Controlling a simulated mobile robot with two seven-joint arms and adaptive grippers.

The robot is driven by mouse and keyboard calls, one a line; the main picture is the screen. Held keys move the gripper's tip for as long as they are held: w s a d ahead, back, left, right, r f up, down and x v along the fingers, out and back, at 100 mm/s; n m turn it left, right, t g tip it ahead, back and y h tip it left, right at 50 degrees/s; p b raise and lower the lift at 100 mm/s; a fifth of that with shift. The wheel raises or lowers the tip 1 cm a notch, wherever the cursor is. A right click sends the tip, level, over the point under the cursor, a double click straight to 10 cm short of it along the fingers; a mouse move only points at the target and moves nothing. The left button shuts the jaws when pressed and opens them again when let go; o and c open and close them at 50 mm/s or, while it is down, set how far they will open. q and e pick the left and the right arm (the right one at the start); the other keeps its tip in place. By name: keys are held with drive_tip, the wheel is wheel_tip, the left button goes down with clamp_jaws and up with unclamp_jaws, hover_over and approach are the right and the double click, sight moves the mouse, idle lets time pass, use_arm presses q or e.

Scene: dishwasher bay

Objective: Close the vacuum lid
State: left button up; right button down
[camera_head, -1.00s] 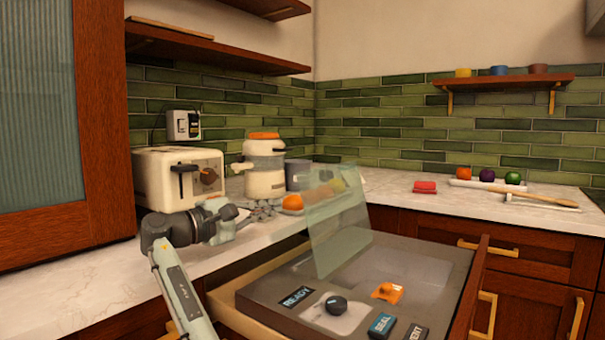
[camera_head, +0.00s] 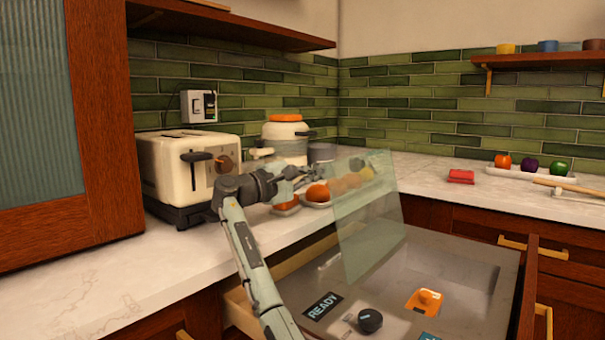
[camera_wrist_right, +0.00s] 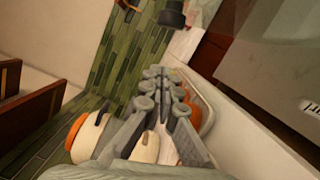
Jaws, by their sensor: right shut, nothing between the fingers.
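The vacuum lid (camera_head: 368,235) is a clear, greenish glass panel. It stands raised and tilted over the grey vacuum drawer (camera_head: 455,262), which is pulled out of the counter. My right gripper (camera_head: 318,170) is shut and empty, just left of the lid's upper left edge. I cannot tell if it touches the glass. In the right wrist view the gripper's grey fingers (camera_wrist_right: 163,76) lie close together, with a grey glassy surface at the upper right. The drawer top carries a READY display (camera_head: 322,306), a black knob (camera_head: 370,320) and an orange knob (camera_head: 426,298). My left gripper is out of view.
A cream toaster (camera_head: 185,172) and a cream jar with an orange lid (camera_head: 286,140) stand near the gripper. Round orange food on a white tray (camera_head: 288,210) sits behind the lid. The front left counter (camera_head: 120,270) is clear.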

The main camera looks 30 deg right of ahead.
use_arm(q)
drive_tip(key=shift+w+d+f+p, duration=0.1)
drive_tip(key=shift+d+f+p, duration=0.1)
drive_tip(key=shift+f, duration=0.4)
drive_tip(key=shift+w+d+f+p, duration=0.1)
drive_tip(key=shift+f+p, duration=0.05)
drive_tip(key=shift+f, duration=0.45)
use_arm(e)
drive_tip(key=shift+s+d+r, duration=0.25)
drive_tip(key=shift+s+d, duration=0.4)
drive_tip(key=shift+s, duration=0.2)
drive_tip(key=shift+s+d+r, duration=0.25)
drive_tip(key=shift+s+d, duration=0.35)
drive_tip(key=shift+s, duration=0.2)
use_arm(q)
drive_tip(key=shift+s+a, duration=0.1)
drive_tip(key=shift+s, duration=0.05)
use_arm(e)
drive_tip(key=shift+d, duration=0.1)
